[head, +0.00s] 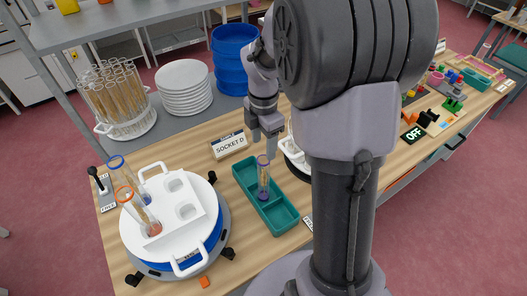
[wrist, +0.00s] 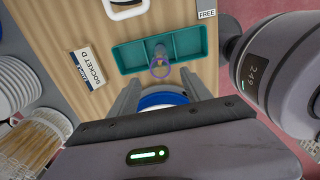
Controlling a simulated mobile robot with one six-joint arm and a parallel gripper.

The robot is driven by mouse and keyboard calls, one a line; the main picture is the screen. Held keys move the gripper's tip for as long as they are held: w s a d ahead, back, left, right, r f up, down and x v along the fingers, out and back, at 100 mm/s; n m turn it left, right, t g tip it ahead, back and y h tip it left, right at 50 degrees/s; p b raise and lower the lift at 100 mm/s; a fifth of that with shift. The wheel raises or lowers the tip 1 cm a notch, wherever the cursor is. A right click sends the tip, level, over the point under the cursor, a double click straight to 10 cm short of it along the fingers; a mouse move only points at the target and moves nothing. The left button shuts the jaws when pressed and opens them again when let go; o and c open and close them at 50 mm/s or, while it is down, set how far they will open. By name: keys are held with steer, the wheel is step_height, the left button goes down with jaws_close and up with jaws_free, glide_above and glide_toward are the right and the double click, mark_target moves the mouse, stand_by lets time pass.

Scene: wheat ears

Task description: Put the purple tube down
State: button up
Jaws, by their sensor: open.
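The purple tube (head: 263,180), clear with a purple rim and dark contents at its base, stands roughly upright in the middle part of the teal tray (head: 285,219). In the wrist view the tube (wrist: 160,67) is seen from above, just ahead of the fingertips, over the teal tray (wrist: 125,57). My gripper (head: 270,148) is just above and behind the tube's top in the head view. In the wrist view my gripper (wrist: 161,80) has its two fingers apart with nothing held between them. I cannot tell the exact gap between fingers and tube.
A white round rack (head: 160,240) holding an orange-rimmed tube (head: 135,209) and a blue-rimmed tube (head: 126,176) stands left of the tray. A SOCKET D sign (head: 229,145) lies behind. My arm hides much of the right side. Bare wood lies between rack and tray.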

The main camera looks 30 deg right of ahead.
steer(key=s+a+r+m+t, duration=0.4)
steer(key=s+a+r+m, duration=0.6)
steer(key=a+r+m, duration=0.3)
steer(key=s+a+m+t+y, duration=0.2)
steer(key=s+a+m, duration=0.1)
steer(key=s+m, duration=0.55)
step_height(320, 180, down, 6)
steer(key=w+m+b, duration=0.1)
steer(key=b, duration=0.5)
steer(key=shift+w+a+b, duration=0.15)
steer(key=shift+b, duration=0.15)
